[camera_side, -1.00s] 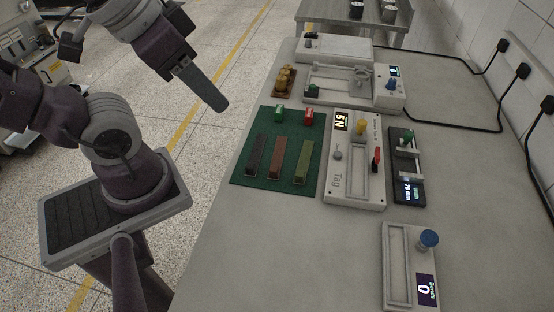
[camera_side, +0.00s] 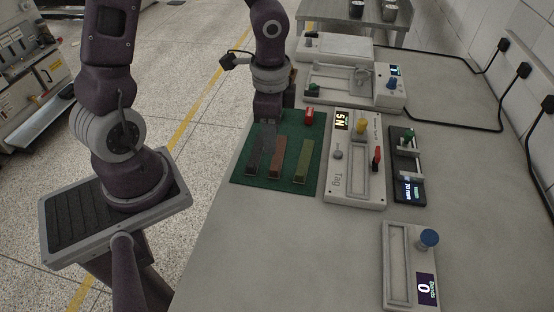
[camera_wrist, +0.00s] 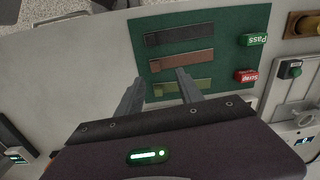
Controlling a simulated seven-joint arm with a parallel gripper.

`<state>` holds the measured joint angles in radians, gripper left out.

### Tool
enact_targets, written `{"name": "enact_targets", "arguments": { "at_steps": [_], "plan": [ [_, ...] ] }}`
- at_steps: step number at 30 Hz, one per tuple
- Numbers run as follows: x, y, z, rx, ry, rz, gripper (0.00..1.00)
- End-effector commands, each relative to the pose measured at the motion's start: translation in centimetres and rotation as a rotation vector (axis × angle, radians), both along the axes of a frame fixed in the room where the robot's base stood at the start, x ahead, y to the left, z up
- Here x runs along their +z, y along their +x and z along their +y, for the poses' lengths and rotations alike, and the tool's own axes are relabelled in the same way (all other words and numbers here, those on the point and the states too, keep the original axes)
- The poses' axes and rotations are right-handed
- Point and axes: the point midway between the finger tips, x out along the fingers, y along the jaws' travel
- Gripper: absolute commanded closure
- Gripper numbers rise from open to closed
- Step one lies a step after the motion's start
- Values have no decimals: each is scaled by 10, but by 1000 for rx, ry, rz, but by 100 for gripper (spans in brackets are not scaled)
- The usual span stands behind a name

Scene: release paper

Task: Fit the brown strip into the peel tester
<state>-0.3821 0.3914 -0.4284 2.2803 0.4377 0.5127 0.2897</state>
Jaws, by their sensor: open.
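The brown strip (camera_side: 278,160) lies flat on the green mat (camera_side: 240,177), between a dark strip (camera_side: 253,158) and a green strip (camera_side: 303,160). The wrist view shows the brown strip (camera_wrist: 182,60) whole, ahead of my open fingertips (camera_wrist: 160,80). In the side view my gripper (camera_side: 269,134) is above the far part of the mat, empty, its fingers partly covering the strips' far ends. The unit with a "5 N" display (camera_side: 341,121), which I take as the peel tester, stands right of the mat. Its long slot is empty. Its small lettering is unreadable.
A red block (camera_side: 309,117) sits at the mat's far edge; a green "Pass" block (camera_wrist: 254,40) shows beside it. A width gauge (camera_side: 405,165) and a knobbed counter box (camera_side: 398,265) stand to the right. A clamp unit (camera_side: 335,82) is behind. The table's near left is clear.

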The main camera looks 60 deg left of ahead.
Motion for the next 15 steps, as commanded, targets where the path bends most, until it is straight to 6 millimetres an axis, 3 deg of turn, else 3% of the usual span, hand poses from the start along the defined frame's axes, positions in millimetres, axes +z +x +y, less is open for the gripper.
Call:
{"name": "enact_targets", "arguments": {
  "at_steps": [15],
  "plan": [
    [-84,0,-9,-59,-50,36,56]
  ]
}}
